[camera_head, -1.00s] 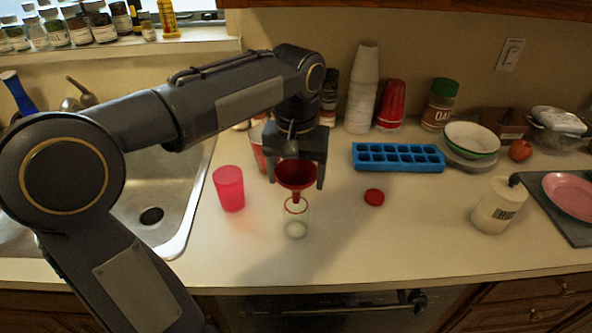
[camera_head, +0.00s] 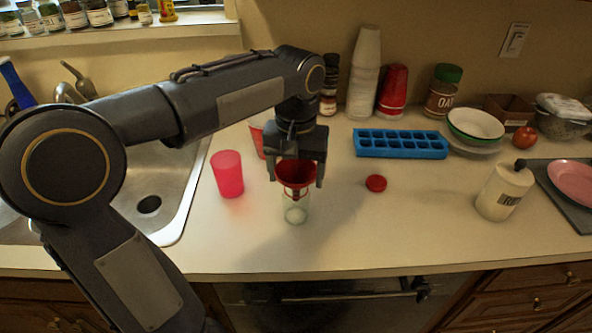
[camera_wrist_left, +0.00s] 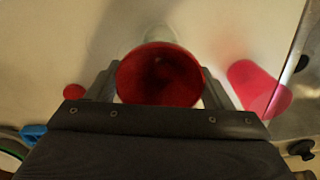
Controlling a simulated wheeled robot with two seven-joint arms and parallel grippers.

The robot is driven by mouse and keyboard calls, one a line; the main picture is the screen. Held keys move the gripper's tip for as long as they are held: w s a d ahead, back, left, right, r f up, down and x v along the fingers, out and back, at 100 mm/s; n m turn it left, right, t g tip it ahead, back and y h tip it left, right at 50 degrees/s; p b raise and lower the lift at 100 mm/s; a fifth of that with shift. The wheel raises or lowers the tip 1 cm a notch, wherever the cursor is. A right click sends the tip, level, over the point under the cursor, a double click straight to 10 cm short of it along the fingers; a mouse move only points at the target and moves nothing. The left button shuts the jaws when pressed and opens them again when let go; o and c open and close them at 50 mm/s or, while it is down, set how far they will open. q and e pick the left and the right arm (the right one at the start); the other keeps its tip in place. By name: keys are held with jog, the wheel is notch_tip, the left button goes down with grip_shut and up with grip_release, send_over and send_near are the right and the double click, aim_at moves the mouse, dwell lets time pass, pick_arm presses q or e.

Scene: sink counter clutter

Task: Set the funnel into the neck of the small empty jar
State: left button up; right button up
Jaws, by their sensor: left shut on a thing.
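The red funnel (camera_head: 296,172) is upright between the fingers of my left gripper (camera_head: 296,180), which is shut on it. In the left wrist view the funnel's wide mouth (camera_wrist_left: 158,75) faces the camera, with a finger at each side. The small clear jar (camera_head: 296,214) stands upright on the counter directly below the funnel. The lower funnel overlaps the jar's neck in the head view, and the spout appears to be inside it; how deep I cannot tell. In the left wrist view the jar (camera_wrist_left: 150,35) is mostly hidden behind the funnel. My right gripper is not in view.
A pink-red cup (camera_head: 228,174) stands left of the jar, near the sink (camera_head: 150,204). A red lid (camera_head: 376,183) lies to the right. A blue ice tray (camera_head: 400,144) and stacked cups (camera_head: 363,75) are behind. The counter in front of the jar is clear.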

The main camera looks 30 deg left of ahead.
pick_arm(q)
jog(key=o, duration=0.8)
notch_tip(320, 180, up, 8)
jog(key=shift+f+p, duration=0.1)
jog(key=shift+p, duration=0.45)
